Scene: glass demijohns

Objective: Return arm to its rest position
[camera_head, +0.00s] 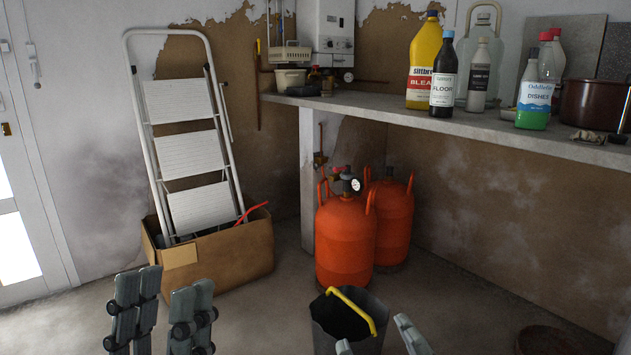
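My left gripper (163,298) shows at the lower left with its two dark grey fingers pointing up. The fingers stand apart with nothing between them, so it is open. It is in front of the cardboard box, over the floor in the picture. My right gripper (376,340) shows only its fingertips at the bottom edge, spread apart in front of the black bucket (347,322). The rest of both arms is out of the picture.
A cardboard box (222,258) holds a folded white stepladder (190,150). Two orange gas cylinders (345,240) stand under a concrete counter (400,103). Bottles, including a yellow bleach bottle (424,65), and a brown pot (592,104) stand on the counter. Bare floor shows between box and bucket.

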